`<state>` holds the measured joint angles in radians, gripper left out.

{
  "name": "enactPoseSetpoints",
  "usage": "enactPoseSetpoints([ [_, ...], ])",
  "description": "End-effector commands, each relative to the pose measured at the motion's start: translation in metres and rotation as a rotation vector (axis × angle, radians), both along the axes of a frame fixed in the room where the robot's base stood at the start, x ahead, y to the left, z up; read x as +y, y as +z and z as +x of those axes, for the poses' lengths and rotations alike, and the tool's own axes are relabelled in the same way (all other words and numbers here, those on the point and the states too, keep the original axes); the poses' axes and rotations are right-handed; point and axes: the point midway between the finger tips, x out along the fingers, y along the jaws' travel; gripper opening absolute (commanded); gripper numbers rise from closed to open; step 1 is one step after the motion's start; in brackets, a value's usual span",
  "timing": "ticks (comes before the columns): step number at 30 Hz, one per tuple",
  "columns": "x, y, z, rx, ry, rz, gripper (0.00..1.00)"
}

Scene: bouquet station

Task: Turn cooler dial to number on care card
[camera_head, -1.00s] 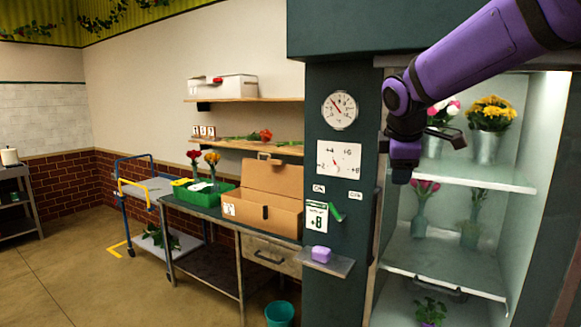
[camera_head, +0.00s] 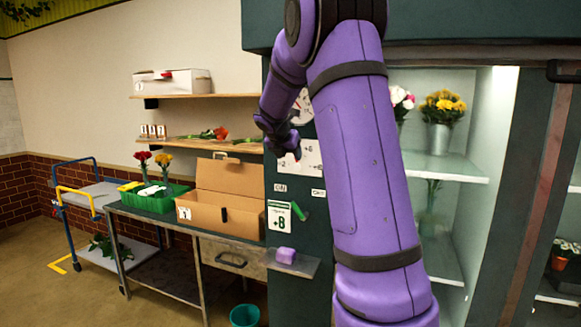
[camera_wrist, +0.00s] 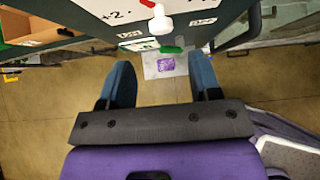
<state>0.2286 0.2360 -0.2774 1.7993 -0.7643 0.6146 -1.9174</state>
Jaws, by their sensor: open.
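The cooler dial's white plate (camera_head: 313,157) is on the dark green cooler front, partly hidden by my arm in the head view. In the wrist view the dial's white knob (camera_wrist: 159,22) with a red pointer (camera_wrist: 148,3) sticks out beyond my fingers, near a "+2" mark. The pointer's exact reading is unclear. The care card (camera_head: 279,217) hangs below and reads +8. My gripper (camera_head: 287,148) is at the left part of the dial plate. In the wrist view my gripper (camera_wrist: 162,82) is open and empty, its two blue fingers apart, not around the knob.
A round gauge (camera_head: 302,106) is above the dial, partly hidden. A workbench with a cardboard box (camera_head: 222,210) stands left.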

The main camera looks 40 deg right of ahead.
Motion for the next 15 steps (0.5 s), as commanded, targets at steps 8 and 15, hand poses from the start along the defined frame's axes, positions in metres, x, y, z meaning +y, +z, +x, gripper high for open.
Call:
enactPoseSetpoints([
  [8,-0.033,-0.036,0.013,0.002,-0.003,0.001,0.57],
  [15,-0.047,-0.052,0.02,-0.001,0.0,0.001,0.57],
])
